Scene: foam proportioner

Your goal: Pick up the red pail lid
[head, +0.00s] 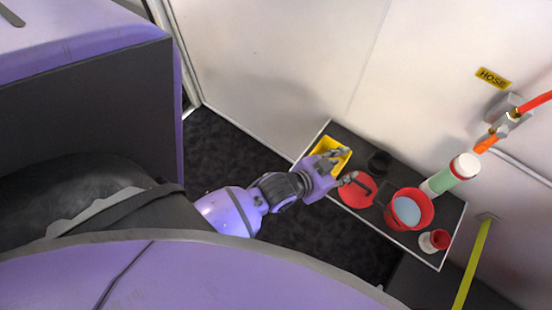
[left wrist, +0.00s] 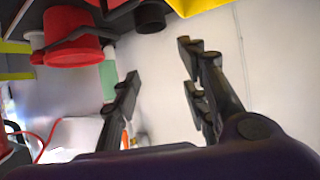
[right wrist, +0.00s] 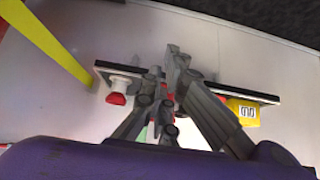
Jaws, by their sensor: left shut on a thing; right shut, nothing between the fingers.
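The red pail lid (head: 357,194) lies flat on the dark shelf, between the yellow bin and the red pail (head: 408,209). A dark curved piece crosses it. My left gripper (head: 346,166) is at the shelf, between the yellow bin and the lid, overlapping the lid's near edge in the head view. In the left wrist view its fingers (left wrist: 158,66) stand apart, with the wall behind and no held thing visible; its hold is unclear. In the right wrist view my right gripper (right wrist: 165,90) is shut and empty. It is not visible in the head view.
The shelf (head: 450,245) carries a yellow bin (head: 326,147), a dark cup (head: 379,162), a green-and-white cylinder (head: 440,181) and a small red-and-white piece (head: 436,240). An orange hose fitting (head: 488,142) is on the wall. Dark floor lies below.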

